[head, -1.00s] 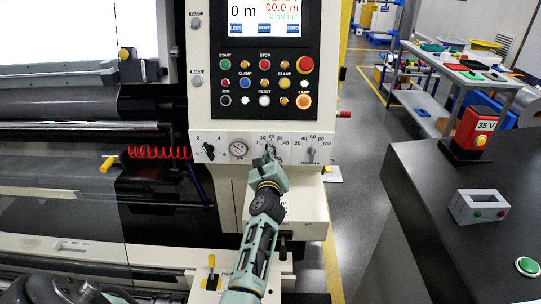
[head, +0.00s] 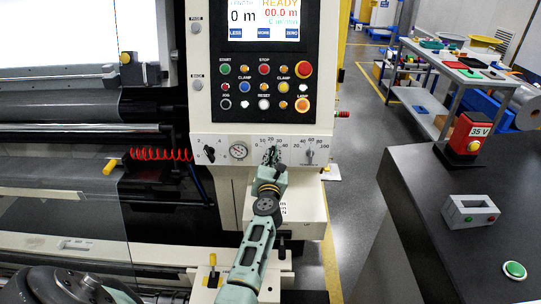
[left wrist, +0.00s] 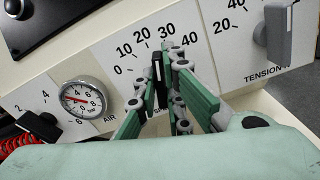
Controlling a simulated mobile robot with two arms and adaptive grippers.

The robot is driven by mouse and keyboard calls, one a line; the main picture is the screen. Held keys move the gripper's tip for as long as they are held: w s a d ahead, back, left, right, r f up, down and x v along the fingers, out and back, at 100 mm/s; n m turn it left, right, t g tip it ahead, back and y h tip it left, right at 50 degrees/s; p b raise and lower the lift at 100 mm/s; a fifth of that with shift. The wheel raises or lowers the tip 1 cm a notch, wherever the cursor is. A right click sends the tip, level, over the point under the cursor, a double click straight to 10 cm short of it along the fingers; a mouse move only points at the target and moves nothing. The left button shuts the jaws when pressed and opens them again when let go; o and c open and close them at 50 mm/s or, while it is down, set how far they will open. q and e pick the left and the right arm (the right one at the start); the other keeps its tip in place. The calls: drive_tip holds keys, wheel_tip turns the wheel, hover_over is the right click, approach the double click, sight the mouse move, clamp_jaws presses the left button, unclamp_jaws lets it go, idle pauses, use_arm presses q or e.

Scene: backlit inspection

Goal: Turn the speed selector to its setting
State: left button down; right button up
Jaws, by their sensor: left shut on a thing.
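The speed selector (left wrist: 157,72) is a black knob with a white line, on the white panel in front of a 0 to 40 scale. My left gripper (left wrist: 168,78) is shut on it, with green-sided fingers on both sides of the knob. The white line points up towards the 20 to 30 part of the scale; the exact mark is hard to tell. The fingers hide the knob's lower part. In the head view, my left gripper (head: 271,159) is at the middle dial and covers most of the knob. My right gripper is not in view.
The tension knob (head: 310,155) is right of the selector. The air gauge (head: 239,151) and another black knob (head: 209,153) are to its left. Buttons and a screen (head: 264,20) are above. A dark counter (head: 440,240) stands at right, with aisle floor between.

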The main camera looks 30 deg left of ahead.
use_arm(q)
drive_tip(key=shift+m+p, duration=0.3)
drive_tip(key=shift+m, duration=0.9)
drive_tip(key=c, duration=1.9)
unclamp_jaws()
drive_tip(key=shift+o, duration=0.2)
